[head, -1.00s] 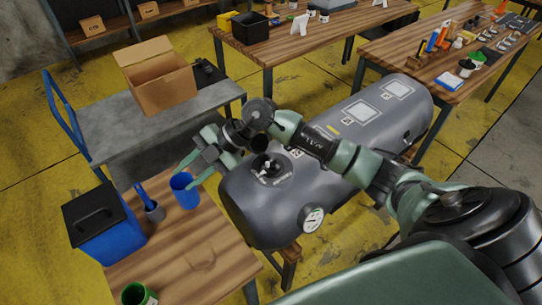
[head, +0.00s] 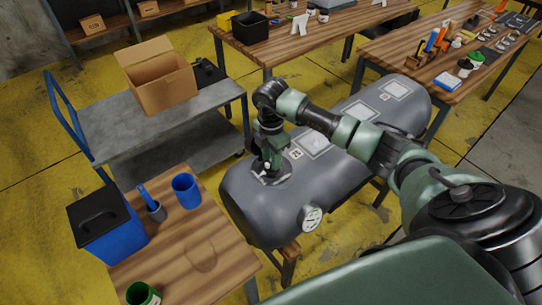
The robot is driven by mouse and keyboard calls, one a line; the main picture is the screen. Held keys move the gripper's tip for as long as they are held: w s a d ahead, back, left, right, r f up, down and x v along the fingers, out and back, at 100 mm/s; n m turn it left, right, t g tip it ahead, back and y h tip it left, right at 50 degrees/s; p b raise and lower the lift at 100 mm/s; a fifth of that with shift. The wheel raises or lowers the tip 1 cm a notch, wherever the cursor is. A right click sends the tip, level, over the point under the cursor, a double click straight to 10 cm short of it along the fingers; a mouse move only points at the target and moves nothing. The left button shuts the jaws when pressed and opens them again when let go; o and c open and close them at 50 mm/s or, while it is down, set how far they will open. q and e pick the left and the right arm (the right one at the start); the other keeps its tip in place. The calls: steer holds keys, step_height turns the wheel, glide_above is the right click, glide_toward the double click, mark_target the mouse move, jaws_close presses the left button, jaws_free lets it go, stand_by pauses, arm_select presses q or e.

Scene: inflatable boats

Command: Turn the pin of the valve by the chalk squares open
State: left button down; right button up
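The valve (head: 264,180) sits on top of the near end of a dark grey inflatable tube (head: 245,215). Its light top parts show only partly, and its pin cannot be made out behind my gripper. Pale chalk-like squares (head: 313,144) are marked along the tube's top, behind and to the right of the valve. My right gripper (head: 267,164) points down right at the valve. I cannot tell whether its fingers are apart, closed or touching the pin. My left gripper is not in view.
A round gauge (head: 312,219) is on the tube's near side. A grey cart (head: 110,120) carries an open carton (head: 160,85).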

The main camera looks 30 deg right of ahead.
steer(key=shift+f, duration=0.25)
jaws_close()
